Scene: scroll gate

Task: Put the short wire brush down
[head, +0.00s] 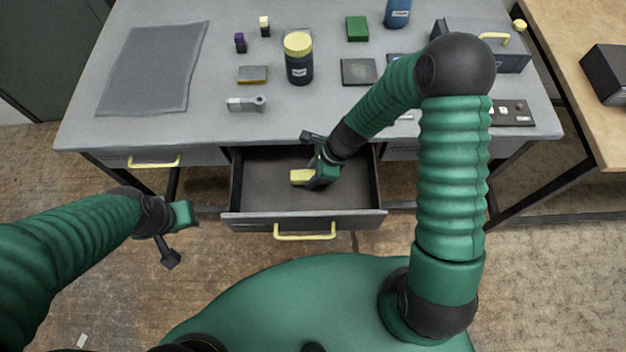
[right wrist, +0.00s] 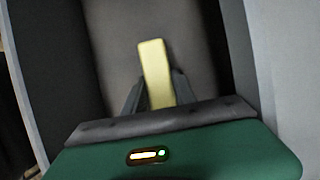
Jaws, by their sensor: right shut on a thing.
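The short wire brush (head: 301,177) shows as a pale yellow block at the tip of my right gripper (head: 314,178). In the right wrist view the brush (right wrist: 155,72) stands out between the two dark fingers of my right gripper (right wrist: 152,92), which are shut on it. The brush is inside the outline of the open middle drawer (head: 262,190); I cannot tell whether it touches the drawer floor. Its bristles are not visible. My left gripper (head: 176,240) is at the left, in front of the table and away from the brush; its finger opening is unclear.
The drawer is otherwise empty. On the grey table (head: 225,25) stand a dark jar with yellow lid (head: 299,62), a yellow-grey block (head: 252,75), a grey tool (head: 246,104), a green block (head: 357,28) and a grey toolbox (head: 510,55). A grey mat (head: 152,70) lies at left.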

